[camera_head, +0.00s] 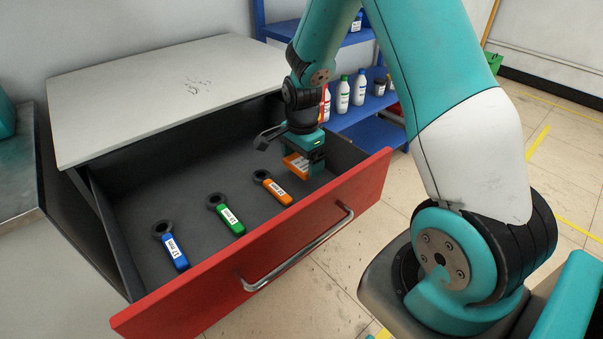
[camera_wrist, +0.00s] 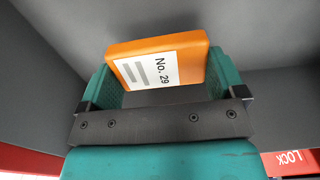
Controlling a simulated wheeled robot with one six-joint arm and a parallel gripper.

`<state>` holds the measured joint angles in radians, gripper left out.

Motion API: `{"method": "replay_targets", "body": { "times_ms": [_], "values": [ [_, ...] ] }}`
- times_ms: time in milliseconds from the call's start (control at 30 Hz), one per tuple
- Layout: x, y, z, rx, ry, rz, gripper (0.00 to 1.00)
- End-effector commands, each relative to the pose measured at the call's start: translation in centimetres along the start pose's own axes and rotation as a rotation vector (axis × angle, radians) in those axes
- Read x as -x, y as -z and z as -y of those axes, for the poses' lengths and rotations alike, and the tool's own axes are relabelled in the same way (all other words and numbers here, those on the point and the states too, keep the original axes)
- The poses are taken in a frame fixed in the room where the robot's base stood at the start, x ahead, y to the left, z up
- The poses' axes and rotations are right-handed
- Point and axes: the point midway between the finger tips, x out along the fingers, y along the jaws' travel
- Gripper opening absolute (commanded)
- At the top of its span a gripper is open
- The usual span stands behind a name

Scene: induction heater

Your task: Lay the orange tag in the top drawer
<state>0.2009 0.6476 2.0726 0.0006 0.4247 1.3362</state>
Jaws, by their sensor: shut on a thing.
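My gripper (camera_head: 308,157) is inside the open top drawer, near its right end. It is shut on the orange tag (camera_head: 294,164). In the wrist view the orange tag (camera_wrist: 158,58) sits between the two teal fingers of my gripper (camera_wrist: 160,82), and its white label reads "No. 29". The drawer (camera_head: 262,250) is pulled out, with a red front and a dark grey inside. Whether the tag touches the drawer floor, I cannot tell.
A silver handle (camera_head: 300,250) is on the drawer front. A blue shelf (camera_head: 370,138) with bottles stands behind. The drawer's left rear floor is clear.

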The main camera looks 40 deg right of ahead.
Motion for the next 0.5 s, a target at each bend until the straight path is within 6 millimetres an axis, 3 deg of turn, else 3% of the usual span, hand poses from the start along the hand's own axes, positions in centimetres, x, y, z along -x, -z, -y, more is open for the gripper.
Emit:
{"method": "replay_targets", "body": {
  "times_ms": [333, 500],
  "values": [
    [-3.8, 0.0, 0.0, 0.0, -0.003, 0.001, 0.67],
    [-4.2, 0.0, 0.0, 0.001, 0.001, 0.0, 0.67]
  ]
}}
